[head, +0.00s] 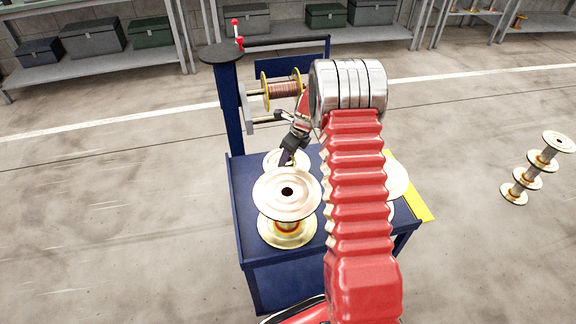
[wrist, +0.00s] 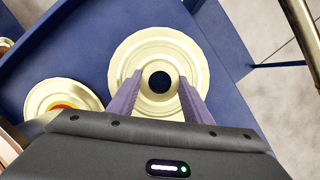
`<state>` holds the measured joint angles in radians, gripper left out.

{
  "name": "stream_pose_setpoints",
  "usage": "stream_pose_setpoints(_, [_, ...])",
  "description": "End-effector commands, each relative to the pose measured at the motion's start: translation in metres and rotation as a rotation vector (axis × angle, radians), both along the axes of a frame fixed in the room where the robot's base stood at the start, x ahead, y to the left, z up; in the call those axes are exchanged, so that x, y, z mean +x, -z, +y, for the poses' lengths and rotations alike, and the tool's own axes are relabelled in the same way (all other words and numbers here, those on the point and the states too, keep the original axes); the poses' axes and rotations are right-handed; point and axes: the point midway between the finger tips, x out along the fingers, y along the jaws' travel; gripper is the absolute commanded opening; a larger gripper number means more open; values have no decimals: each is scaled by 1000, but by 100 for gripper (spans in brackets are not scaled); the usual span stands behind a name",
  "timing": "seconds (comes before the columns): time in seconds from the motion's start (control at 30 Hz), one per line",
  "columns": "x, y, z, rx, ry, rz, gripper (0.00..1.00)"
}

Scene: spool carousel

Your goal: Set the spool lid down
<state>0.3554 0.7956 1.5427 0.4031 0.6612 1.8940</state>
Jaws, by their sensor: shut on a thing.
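The spool lid (wrist: 160,50) is a cream disc with a raised hub and a dark centre hole, over the blue cart top. My gripper (wrist: 158,90) has its two purple fingers on either side of the hub, shut on it. In the head view my gripper (head: 288,158) points down behind the large spool, and part of the lid (head: 271,160) shows beside it. The lid lies about flat. I cannot tell whether it touches the cart top.
A large upright spool (head: 287,190) stands on the blue cart (head: 246,215) in front of my gripper. More pale discs (head: 397,178) sit right of my arm. A copper-wound spool (head: 283,89) hangs on the cart's frame. Another round flange (wrist: 60,96) lies left in the wrist view.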

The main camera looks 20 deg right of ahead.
Motion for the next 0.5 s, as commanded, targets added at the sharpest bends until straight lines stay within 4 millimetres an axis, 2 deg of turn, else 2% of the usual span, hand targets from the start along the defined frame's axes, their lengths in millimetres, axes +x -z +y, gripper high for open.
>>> stream_pose_setpoints(0.37, [1, 4, -1, -1, 1, -3, 5])
stream_pose_setpoints(0.5, [0, 14, -1, 0, 1, -1, 5])
